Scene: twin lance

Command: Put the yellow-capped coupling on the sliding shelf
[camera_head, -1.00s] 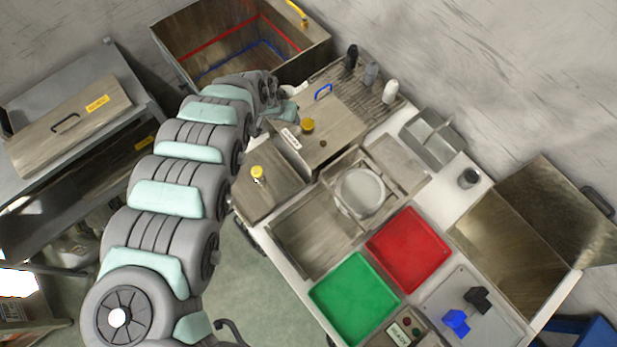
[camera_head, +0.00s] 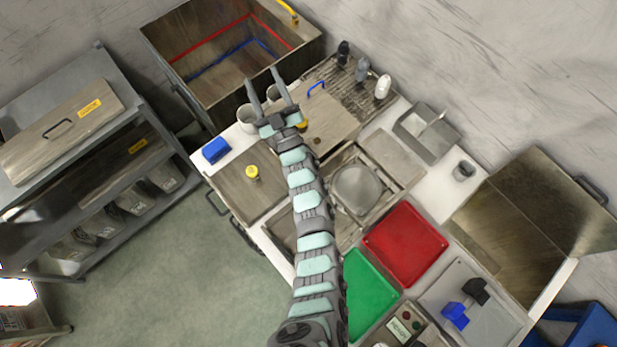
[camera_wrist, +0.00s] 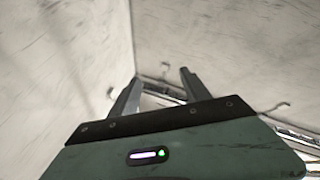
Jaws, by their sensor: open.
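The yellow-capped coupling (camera_head: 252,173) stands upright on a flat brownish metal panel (camera_head: 236,191) at the left of the bench. This panel extends from beside a metal box (camera_head: 335,122) and may be the sliding shelf; I cannot tell for sure. My gripper (camera_head: 262,77) is open and empty, above and behind the coupling and apart from it. Its spread fingers also show in the wrist view (camera_wrist: 158,76), with only walls and edges beyond them. A second yellow knob (camera_head: 303,125) on the box top is partly hidden by my gripper.
A blue block (camera_head: 216,150) and a white cup (camera_head: 246,122) are near the coupling. A large open bin (camera_head: 178,75) stands behind. Red (camera_head: 405,243) and green (camera_head: 362,300) trays lie to the right.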

